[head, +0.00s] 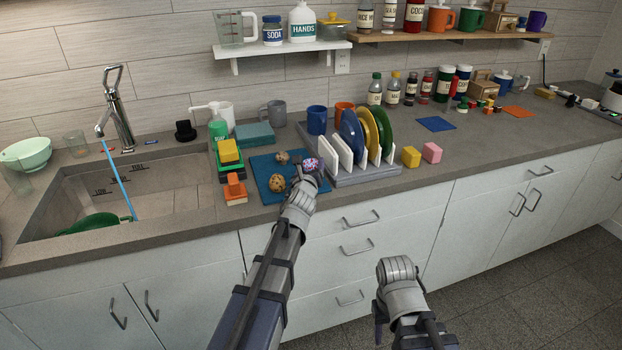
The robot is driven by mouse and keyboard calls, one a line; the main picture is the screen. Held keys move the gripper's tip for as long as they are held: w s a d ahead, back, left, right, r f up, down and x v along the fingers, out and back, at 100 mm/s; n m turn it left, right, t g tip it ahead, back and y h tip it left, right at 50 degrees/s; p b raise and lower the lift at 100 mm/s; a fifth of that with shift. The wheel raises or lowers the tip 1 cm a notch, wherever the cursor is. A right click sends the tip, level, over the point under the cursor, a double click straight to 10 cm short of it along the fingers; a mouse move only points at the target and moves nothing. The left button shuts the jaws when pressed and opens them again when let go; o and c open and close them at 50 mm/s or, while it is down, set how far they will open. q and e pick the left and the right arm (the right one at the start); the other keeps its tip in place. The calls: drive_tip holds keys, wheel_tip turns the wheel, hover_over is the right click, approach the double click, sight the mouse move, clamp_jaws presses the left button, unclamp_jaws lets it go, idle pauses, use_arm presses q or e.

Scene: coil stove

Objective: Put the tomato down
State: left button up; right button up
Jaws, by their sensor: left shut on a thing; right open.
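My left gripper (307,178) is over the right part of the blue mat (262,165), beside the dish rack. It is shut on a small round thing with pink, white and blue speckles (311,163). No plain red tomato shows; this speckled thing is the only one at the fingers, and its underside is hidden. I cannot tell whether it touches the mat. Brown speckled round things (276,182) lie on the mat left of the gripper. My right gripper (397,264) is open and empty, low in front of the drawers.
The grey dish rack (368,179) with plates stands close on the right. A soap bottle (218,130), sponges (229,151) and an orange brush (235,188) are left of the mat. The sink (150,190) with running water is further left. Counter right of the pink block (432,153) is clear.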

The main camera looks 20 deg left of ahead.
use_arm(q)
wheel_tip(320, 180, down, 2)
drive_tip(key=shift+f+b, duration=0.2)
drive_tip(key=shift+b, duration=0.45)
drive_tip(key=shift+r, duration=0.15)
use_arm(e)
wheel_tip(320, 180, down, 2)
drive_tip(key=shift+f, duration=0.1)
use_arm(q)
drive_tip(key=o, duration=1)
drive_tip(key=shift+f, duration=0.2)
drive_tip(key=shift+c, duration=0.2)
drive_tip(key=o, duration=0.5)
use_arm(e)
drive_tip(key=shift+f, duration=0.1)
drive_tip(key=shift+f, duration=0.1)
